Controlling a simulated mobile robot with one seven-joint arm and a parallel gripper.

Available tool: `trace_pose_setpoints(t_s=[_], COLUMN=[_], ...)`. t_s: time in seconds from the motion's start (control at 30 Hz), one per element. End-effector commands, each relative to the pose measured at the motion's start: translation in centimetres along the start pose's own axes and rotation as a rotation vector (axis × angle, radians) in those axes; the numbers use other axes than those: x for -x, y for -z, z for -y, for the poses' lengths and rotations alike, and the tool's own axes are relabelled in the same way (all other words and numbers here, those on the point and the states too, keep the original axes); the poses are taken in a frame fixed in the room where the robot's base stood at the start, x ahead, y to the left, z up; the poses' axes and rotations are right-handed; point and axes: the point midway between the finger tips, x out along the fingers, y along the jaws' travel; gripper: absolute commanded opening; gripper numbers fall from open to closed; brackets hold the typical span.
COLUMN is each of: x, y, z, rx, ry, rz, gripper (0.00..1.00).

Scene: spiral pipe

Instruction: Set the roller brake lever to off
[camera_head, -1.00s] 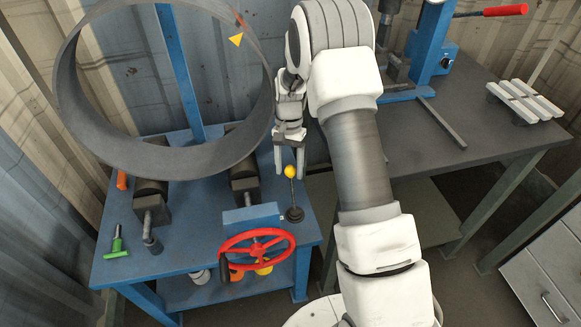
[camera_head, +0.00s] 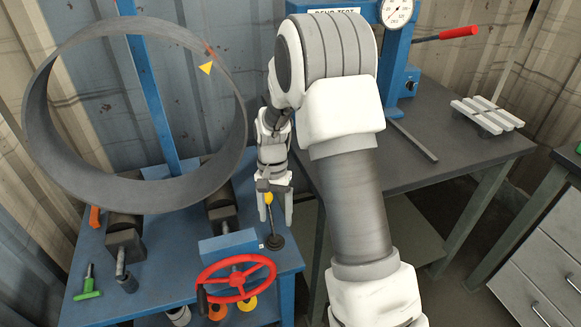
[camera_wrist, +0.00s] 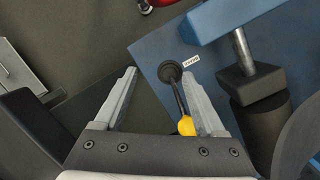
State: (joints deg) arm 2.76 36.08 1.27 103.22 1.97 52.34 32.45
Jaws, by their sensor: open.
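The roller brake lever is a thin dark rod with a yellow knob (camera_head: 268,198), rising from a round black base (camera_head: 274,242) at the right edge of the blue roller stand. My gripper (camera_head: 275,220) is open and points down over the lever. The knob shows between the fingers, with the fingertips reaching below it. In the wrist view the knob (camera_wrist: 187,125) lies close beside the right finger, and the rod runs to the base (camera_wrist: 170,71). I cannot tell whether finger and knob touch. A small white label (camera_wrist: 190,61) is beside the base; its text is too small to read.
A large dark pipe ring (camera_head: 135,195) rests on the rollers (camera_head: 222,208). A red handwheel (camera_head: 237,283) stands in front of the lever. A green-handled tool (camera_head: 87,288) lies at the left. A dark bench (camera_head: 400,160) with a blue press is at the right.

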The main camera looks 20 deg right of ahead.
Motion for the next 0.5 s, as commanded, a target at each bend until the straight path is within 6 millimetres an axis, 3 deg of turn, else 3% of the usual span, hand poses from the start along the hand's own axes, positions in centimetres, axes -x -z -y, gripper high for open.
trace_pose_setpoints(t_s=[0.5], x=[-2.3], y=[-1.9], z=[-1.5], rx=[0.01], ry=[0.138], rz=[-0.196], gripper=[0.72])
